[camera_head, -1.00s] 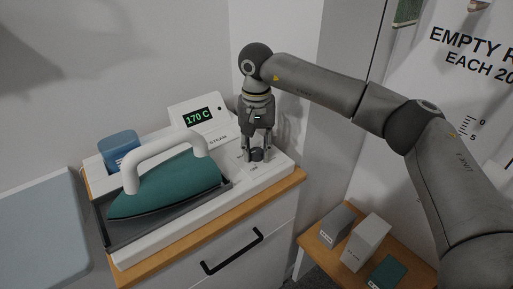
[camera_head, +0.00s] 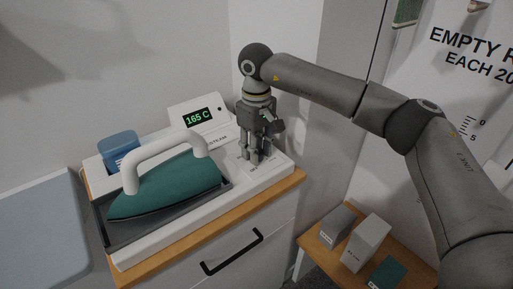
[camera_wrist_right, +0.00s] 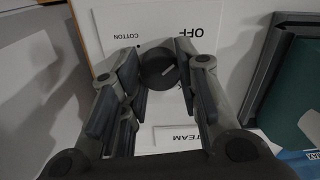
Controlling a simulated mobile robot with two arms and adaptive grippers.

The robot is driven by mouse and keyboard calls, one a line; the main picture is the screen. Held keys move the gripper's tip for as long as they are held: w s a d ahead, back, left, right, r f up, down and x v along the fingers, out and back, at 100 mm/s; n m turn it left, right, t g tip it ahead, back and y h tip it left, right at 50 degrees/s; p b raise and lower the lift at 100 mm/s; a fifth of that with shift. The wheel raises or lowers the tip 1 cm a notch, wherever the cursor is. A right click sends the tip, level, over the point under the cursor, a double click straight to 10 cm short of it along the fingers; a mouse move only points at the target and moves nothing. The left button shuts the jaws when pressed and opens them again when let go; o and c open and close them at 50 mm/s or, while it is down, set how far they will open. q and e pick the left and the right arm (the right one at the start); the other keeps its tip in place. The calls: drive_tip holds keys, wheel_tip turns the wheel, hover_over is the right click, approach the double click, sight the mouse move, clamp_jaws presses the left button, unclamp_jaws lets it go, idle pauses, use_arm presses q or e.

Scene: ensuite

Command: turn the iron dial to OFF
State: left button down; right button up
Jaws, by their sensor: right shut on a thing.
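The iron dial (camera_wrist_right: 158,68) is a dark round knob with a pale pointer line, between my fingers in the right wrist view. OFF and COTTON are printed on the white panel (camera_wrist_right: 150,20) beyond it, and STEAM on the near side. The pointer is not on the OFF word. My right gripper (camera_head: 254,158) points down and is shut on the dial, which its fingers mostly hide in the head view. The teal iron (camera_head: 168,185) with a white handle rests in its dark tray. The display (camera_head: 198,117) reads 165 C. My left gripper is out of view.
A blue container (camera_head: 118,148) stands behind the iron. The white station sits on a wooden-topped cabinet (camera_head: 285,190) against the wall. Boxes (camera_head: 365,242) stand on a low wooden table at the right.

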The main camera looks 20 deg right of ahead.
drive_tip(key=shift+w+r+n, duration=0.1)
drive_tip(key=shift+n, duration=0.4)
drive_tip(key=o, duration=1)
drive_tip(key=shift+o, duration=0.2)
wheel_tip(320, 180, up, 12)
idle(0.4)
